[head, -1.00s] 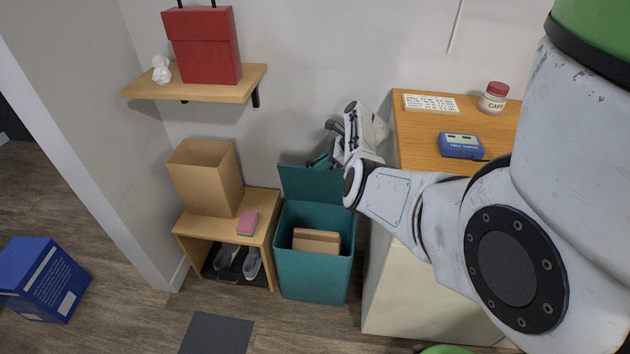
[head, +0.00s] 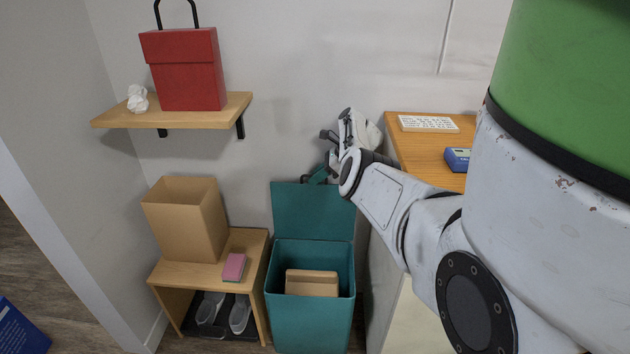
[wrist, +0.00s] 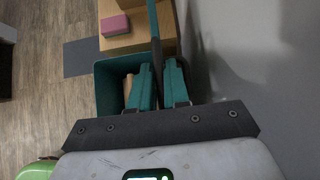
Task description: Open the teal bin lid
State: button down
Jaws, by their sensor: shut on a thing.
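The teal bin (head: 310,325) stands on the floor between the small wooden bench and the wooden-topped cabinet. Its teal lid (head: 310,212) is raised and stands up behind the open mouth, near the wall. A brown box (head: 312,284) shows inside the bin. My gripper (head: 322,173) is at the lid's top edge. The bin's rim (wrist: 103,85) shows below and to the left there. The exact finger contact is hard to see.
The bench (head: 190,272) at left carries an open cardboard box (head: 185,220) and a pink block (head: 234,267), with shoes underneath. A shelf (head: 178,112) holds a red bag (head: 187,75). The cabinet (head: 412,150) stands close on the right.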

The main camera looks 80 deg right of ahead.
jog(key=shift+f, duration=0.15)
jog(key=c, duration=1.3)
grip_release()
jog(key=shift+o, duration=0.2)
